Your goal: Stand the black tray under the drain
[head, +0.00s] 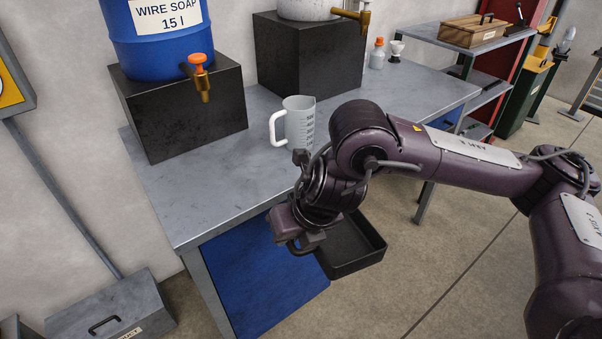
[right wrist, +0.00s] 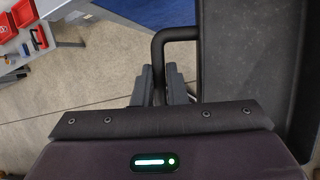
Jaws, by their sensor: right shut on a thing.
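The black tray (head: 357,252) hangs in front of the bench's front edge, above the floor, roughly level. My right gripper (head: 305,243) is shut on the tray's looped handle at its left side. In the right wrist view the two fingers (right wrist: 163,85) close around the handle (right wrist: 178,34), and the empty tray (right wrist: 262,70) reaches out of the picture at the right. Nothing labelled as a drain shows. A tap (head: 201,80) with an orange knob sticks out of the blue drum, and a brass tap (head: 352,15) out of a pale vessel. My left gripper is not in view.
The blue drum (head: 155,45) marked wire soap stands on a black block (head: 185,112) on the grey bench (head: 190,195). A measuring jug (head: 299,124) stands mid-bench, near my right arm. Bare bench lies left of the jug. A blue panel (head: 260,275) fills the space below.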

